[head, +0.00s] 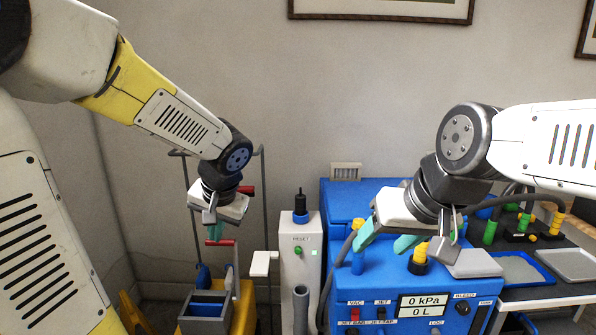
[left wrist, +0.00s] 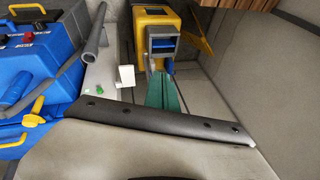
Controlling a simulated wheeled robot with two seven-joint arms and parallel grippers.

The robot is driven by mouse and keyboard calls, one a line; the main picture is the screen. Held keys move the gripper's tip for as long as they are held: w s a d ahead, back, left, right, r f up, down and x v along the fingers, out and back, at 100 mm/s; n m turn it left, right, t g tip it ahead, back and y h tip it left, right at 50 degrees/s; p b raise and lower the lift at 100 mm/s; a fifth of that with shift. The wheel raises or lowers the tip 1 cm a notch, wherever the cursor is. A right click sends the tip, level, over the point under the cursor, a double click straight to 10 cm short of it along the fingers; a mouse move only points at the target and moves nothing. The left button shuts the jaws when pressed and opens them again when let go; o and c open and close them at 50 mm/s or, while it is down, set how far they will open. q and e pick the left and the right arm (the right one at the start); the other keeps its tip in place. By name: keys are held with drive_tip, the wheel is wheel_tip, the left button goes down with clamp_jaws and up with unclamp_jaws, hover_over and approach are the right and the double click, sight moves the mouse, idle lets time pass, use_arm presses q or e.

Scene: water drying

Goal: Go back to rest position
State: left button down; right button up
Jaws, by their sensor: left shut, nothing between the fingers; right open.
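My left gripper (head: 215,231) hangs fingers-down in the head view, in front of the back wall and above the yellow unit. Its green fingers are shut with nothing between them, and they show together in the left wrist view (left wrist: 163,92). My right gripper (head: 384,242) is open and empty. It hangs over the left part of the blue machine (head: 341,278), its two green fingers apart. I cannot tell whether its fingertips touch the hose or the machine top.
A yellow unit (head: 245,308) with a grey-blue box (head: 207,306) and a red-handled lever stands below my left gripper. A grey post (head: 298,258) with a green button stands between the grippers. Trays (head: 572,264) lie at the right. Hoses rise beside my right gripper.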

use_arm(q)
drive_tip(key=s+d+r+t+h, duration=0.1)
drive_tip(key=s+d+r+h, duration=0.1)
drive_tip(key=s, duration=0.5)
drive_tip(key=s+d+r+n+t+h, duration=0.1)
drive_tip(key=s+d+r+h, duration=0.1)
drive_tip(key=s+r, duration=0.3)
drive_tip(key=shift+s+n+h, duration=0.3)
drive_tip(key=shift+s+h, duration=0.3)
drive_tip(key=shift+s, duration=0.3)
